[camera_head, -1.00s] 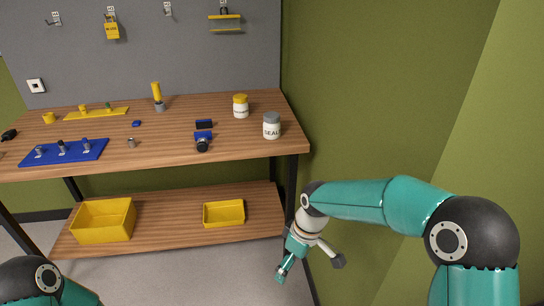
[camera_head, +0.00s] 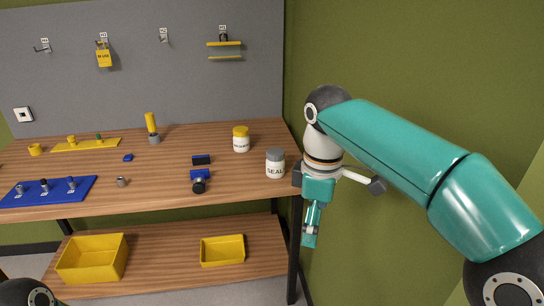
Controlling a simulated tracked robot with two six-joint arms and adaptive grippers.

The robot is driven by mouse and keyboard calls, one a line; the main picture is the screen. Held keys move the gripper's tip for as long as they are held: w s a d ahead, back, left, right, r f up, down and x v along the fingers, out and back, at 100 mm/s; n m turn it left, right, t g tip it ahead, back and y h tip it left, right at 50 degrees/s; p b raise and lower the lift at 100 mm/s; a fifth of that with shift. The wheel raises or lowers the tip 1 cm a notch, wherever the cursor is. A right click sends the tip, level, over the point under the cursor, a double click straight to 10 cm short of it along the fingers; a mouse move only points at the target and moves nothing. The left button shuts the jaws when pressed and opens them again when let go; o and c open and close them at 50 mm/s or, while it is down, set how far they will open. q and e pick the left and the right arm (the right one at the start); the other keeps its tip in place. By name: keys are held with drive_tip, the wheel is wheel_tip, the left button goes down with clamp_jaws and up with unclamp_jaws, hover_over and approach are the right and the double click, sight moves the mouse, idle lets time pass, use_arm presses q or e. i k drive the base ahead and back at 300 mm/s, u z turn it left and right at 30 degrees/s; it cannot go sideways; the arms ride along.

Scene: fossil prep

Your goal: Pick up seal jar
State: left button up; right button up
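The seal jar (camera_head: 276,165) is white with a grey lid and the label "SEAL". It stands upright at the right front corner of the wooden workbench (camera_head: 225,186). My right gripper (camera_head: 310,232) hangs fingers down, just right of the bench's right edge. Its fingers are lower than the jar and apart from it. From this angle I cannot tell how far its fingers are open. Of my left arm, only a joint shows at the bottom left corner; its gripper is out of view.
A white jar with a yellow lid (camera_head: 241,140) stands behind the seal jar. A blue and black device (camera_head: 200,180) lies to its left. A blue tray (camera_head: 48,191) and a yellow holder (camera_head: 86,145) are further left. Yellow bins (camera_head: 93,259) (camera_head: 222,251) sit on the lower shelf.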

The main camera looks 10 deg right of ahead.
sight(274, 169)
drive_tip(key=i, duration=1.55)
